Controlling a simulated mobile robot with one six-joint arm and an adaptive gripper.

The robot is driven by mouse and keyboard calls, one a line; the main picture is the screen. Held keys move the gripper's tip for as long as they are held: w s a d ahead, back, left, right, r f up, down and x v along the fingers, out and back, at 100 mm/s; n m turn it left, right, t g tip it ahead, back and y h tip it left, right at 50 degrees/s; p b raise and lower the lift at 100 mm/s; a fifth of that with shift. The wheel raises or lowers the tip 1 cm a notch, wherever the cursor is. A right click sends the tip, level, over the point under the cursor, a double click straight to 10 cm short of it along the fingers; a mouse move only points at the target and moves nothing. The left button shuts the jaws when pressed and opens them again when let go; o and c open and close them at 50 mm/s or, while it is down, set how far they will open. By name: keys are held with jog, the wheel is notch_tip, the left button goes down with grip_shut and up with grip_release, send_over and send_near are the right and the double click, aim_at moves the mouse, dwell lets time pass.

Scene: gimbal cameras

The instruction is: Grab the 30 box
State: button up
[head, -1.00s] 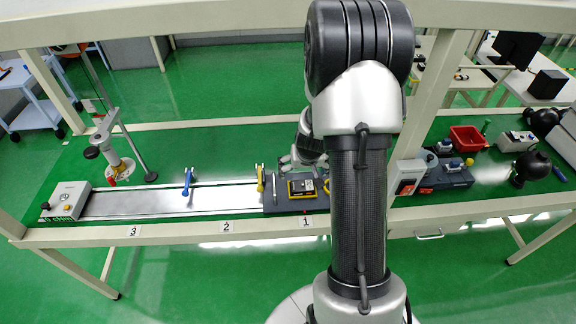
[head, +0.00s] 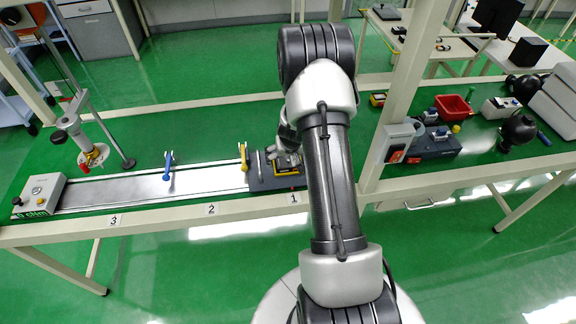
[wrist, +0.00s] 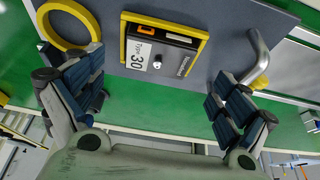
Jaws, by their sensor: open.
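The 30 box (wrist: 160,50) is a dark box with a white "Typ 30" label, a small knob and a yellow surround. It sits on the grey plate (wrist: 220,18) in the wrist view. My gripper (wrist: 157,88) is open and empty, with one finger on each side of the picture. The box lies between and beyond the fingertips, with no contact visible. In the head view, my gripper (head: 286,148) is just above and behind the box (head: 284,168) and hides part of it.
A yellow ring (wrist: 70,25) lies left of the box and a bent metal handle (wrist: 257,60) stands right of it. In the head view, a yellow-handled lever (head: 243,155) stands left of the box. A frame post (head: 405,90) and switch box (head: 398,142) are to the right.

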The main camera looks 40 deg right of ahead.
aim_at(288, 161)
jog(key=x, duration=0.4)
jog(key=shift+d, duration=0.2)
jog(key=shift+c, duration=0.4)
jog(key=c, duration=1.1)
jog(key=shift+r, duration=0.1)
jog(key=shift+c, duration=0.2)
